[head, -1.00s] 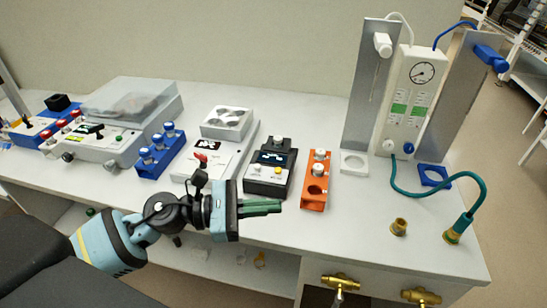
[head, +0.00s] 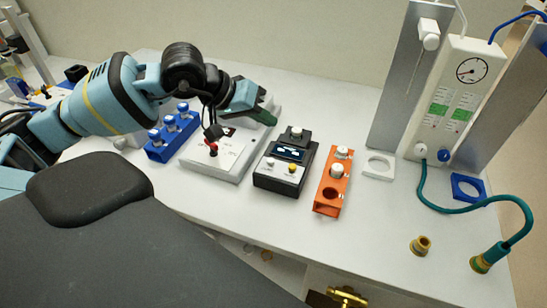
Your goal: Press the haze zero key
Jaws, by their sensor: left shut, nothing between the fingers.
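A small black meter (head: 262,178) with a lit display (head: 290,153) stands on the bench in the middle of the view. A white key (head: 270,162) and a yellow key (head: 292,168) sit on its front panel; I cannot read which is the haze zero key. A capped vial (head: 296,132) stands in its top. My right gripper is not in view.
A white instrument (head: 217,165) with a red-topped lever is left of the meter, and a blue vial rack (head: 160,153) is farther left. An orange vial rack (head: 329,196) stands close on the right. A gauge panel (head: 455,95) with a green hose (head: 432,204) is at right.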

